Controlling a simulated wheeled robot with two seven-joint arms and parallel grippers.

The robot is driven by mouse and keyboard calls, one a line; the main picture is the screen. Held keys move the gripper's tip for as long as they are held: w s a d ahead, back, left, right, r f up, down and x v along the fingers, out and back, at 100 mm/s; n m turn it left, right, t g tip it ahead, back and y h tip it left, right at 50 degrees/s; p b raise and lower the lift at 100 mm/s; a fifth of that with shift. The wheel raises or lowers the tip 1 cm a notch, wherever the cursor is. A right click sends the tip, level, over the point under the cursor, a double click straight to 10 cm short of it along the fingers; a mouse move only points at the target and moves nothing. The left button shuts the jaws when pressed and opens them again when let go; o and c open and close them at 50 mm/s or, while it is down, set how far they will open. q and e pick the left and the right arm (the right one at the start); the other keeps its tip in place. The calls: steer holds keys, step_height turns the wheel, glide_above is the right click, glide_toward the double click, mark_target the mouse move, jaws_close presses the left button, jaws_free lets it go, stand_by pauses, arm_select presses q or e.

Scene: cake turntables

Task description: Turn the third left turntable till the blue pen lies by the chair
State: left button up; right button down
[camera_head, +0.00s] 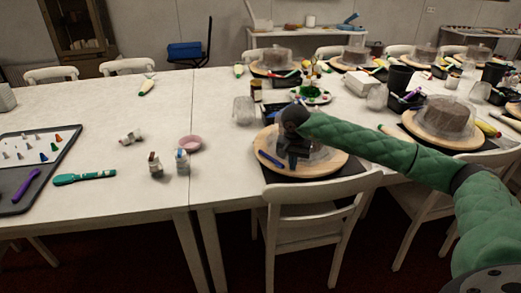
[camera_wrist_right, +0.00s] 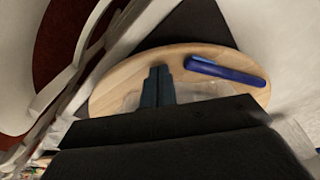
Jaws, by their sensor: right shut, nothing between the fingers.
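A round wooden turntable (camera_head: 335,165) stands at the table's front edge, with a clear plastic cover partly hidden behind my arm. The blue pen (camera_head: 271,159) lies on its left rim. A white chair (camera_head: 322,190) stands at the table edge in front of the turntable, to the right of the pen. My right gripper (camera_head: 293,166) is over the front of the turntable. In the wrist view its shut, empty fingers (camera_wrist_right: 158,86) are above the wooden board (camera_wrist_right: 110,88), beside the blue pen (camera_wrist_right: 226,72). Whether they touch anything is unclear. My left gripper is out of view.
Another covered turntable (camera_head: 440,125) stands to the right, with more behind. A clear cup (camera_head: 243,110) and a plate with a small plant (camera_head: 311,96) stand behind the near turntable. A pink bowl (camera_head: 190,142) and small cartons (camera_head: 183,162) are left.

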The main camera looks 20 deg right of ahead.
mark_target(307, 170)
steer(key=shift+f, duration=0.2)
steer(key=s+d, duration=0.1)
steer(key=d+b, duration=0.1)
steer(key=s+d+b, duration=0.1)
steer(key=d, duration=0.1)
steer(key=shift+s+d, duration=0.1)
steer(key=shift+s, duration=0.2)
steer(key=shift+s+d, duration=0.35)
steer(key=shift+d, duration=0.1)
steer(key=d+b, duration=0.1)
steer(key=d, duration=0.1)
steer(key=s+d+b, duration=0.1)
steer(key=d, duration=0.2)
steer(key=shift+s+d+r, duration=0.1)
steer(key=shift+s+d, duration=0.05)
steer(key=shift+d, duration=0.3)
